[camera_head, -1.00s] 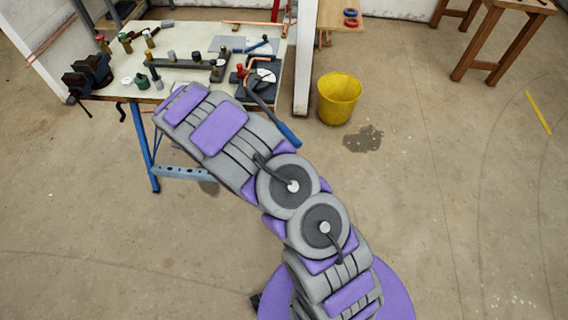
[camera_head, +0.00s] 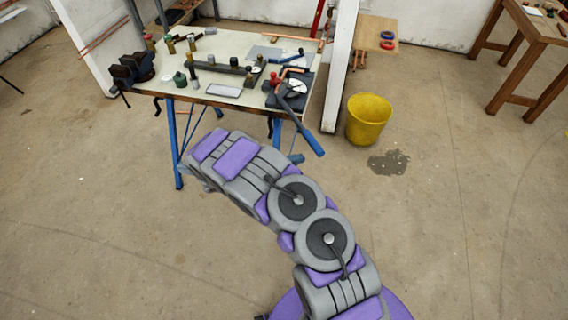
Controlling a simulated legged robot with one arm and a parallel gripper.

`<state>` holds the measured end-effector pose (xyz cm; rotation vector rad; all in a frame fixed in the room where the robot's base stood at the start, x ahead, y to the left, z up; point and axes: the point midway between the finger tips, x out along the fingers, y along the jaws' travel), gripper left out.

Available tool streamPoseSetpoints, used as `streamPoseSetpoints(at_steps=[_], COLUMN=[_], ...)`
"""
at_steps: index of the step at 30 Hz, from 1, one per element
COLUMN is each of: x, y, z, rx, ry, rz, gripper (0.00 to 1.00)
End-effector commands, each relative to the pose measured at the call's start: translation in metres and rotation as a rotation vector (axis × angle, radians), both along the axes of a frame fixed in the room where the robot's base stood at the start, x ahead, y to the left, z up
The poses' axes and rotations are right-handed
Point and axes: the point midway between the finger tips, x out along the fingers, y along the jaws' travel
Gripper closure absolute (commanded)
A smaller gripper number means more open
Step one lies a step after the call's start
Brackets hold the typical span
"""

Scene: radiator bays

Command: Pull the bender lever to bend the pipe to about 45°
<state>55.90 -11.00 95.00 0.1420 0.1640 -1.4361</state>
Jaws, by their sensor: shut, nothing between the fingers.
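The pipe bender (camera_head: 290,88) sits at the bench's front right corner, with a dark base, a white dial and a red knob. A copper pipe (camera_head: 289,70) lies in it; its bend angle is too small to read. The bender lever (camera_head: 311,138) has a long blue grip that sticks out past the bench's front edge, down and to the right. My gripper (camera_head: 195,178) is at the far end of my arm, left of and below the lever in the picture and apart from it. It is shut and empty, with its fingertips mostly hidden behind my arm.
The workbench (camera_head: 215,48) has blue legs and holds a vise (camera_head: 132,70), a grey tray (camera_head: 224,90) and several fittings. A white post (camera_head: 340,70) stands right of the bender. A yellow bucket (camera_head: 368,119) stands on the floor beside it. Floor in front is clear.

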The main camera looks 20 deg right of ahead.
Motion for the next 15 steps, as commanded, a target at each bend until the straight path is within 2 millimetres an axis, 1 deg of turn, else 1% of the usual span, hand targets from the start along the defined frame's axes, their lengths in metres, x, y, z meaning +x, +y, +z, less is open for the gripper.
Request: streamPoseSetpoints(at_steps=[1, 3, 6, 9, 15], x=[0.001, 0.002, 0.004, 0.005, 0.007], y=[-0.009, -0.021, -0.035, -0.046, -0.055], z=[-0.003, -0.005, -0.008, -0.01, -0.011], rx=[0.0, 0.0, -0.001, -0.002, -0.001], ry=[0.0, 0.0, -0.001, -0.001, -0.001], rz=[-0.003, -0.003, -0.003, -0.002, -0.001], gripper=[1.0, 1.0, 1.0, 1.0, 1.0])
